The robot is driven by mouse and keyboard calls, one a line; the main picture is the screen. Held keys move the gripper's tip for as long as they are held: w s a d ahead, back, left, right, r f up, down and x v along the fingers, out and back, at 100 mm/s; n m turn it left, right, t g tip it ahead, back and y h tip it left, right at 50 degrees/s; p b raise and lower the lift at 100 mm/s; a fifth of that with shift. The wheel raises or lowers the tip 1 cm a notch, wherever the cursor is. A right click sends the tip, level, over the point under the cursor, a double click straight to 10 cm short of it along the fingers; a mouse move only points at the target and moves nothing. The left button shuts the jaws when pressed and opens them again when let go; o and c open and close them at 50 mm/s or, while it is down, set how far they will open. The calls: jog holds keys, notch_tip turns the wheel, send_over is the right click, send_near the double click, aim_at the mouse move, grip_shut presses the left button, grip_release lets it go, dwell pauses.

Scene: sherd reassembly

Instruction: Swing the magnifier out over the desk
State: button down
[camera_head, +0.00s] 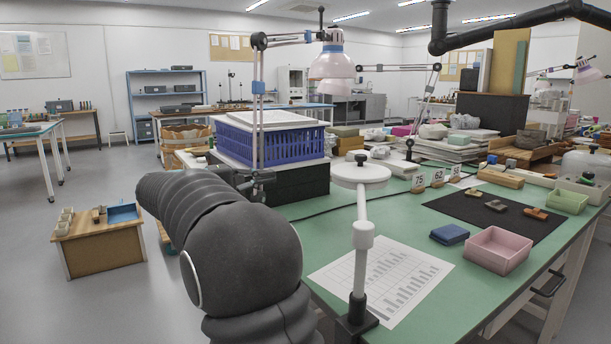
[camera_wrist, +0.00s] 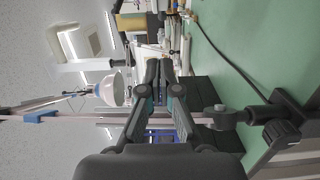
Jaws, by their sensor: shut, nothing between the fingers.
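The magnifier (camera_head: 360,174) is a white round head with a dark knob on top. It sits on a white jointed post that rises from a black clamp (camera_head: 355,326) at the desk's near edge. The green desk (camera_head: 420,305) lies behind and to the right of the post. My gripper (camera_wrist: 160,70) is shut and empty in the wrist view, pointing past the desk lamp's pole (camera_wrist: 80,118). In the head view my dark arm hides the gripper. I cannot make out the magnifier in the wrist view.
A pale-shaded lamp (camera_head: 333,67) stands on a clamped pole beside a blue crate (camera_head: 270,143). A printed sheet (camera_head: 395,275), a pink tray (camera_head: 498,250), a blue box (camera_head: 449,234) and a dark mat (camera_head: 478,212) with sherds lie on the desk. Floor at left is partly clear.

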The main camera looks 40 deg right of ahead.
aim_at(351, 172)
jog(key=s+x, duration=0.2)
jog(key=x, duration=1)
jog(key=shift+s+p, duration=0.3)
jog(key=shift+s, duration=0.15)
jog(key=shift+d, duration=0.1)
jog(key=s+d+m+g, duration=0.1)
jog(key=d, duration=0.1)
jog(key=s+d+m+g+y, duration=0.1)
jog(key=s+d+g, duration=0.2)
jog(key=shift+s+d+m, duration=0.1)
jog(key=shift+d+m, duration=0.3)
jog(key=s+d+m+g+y+b, duration=0.1)
jog(key=s+d+g, duration=0.1)
jog(key=s+d, duration=0.4)
jog(key=shift+s+d+m+g+y, duration=0.3)
jog(key=shift+s+d+m+y, duration=0.1)
jog(key=shift+s, duration=1.6)
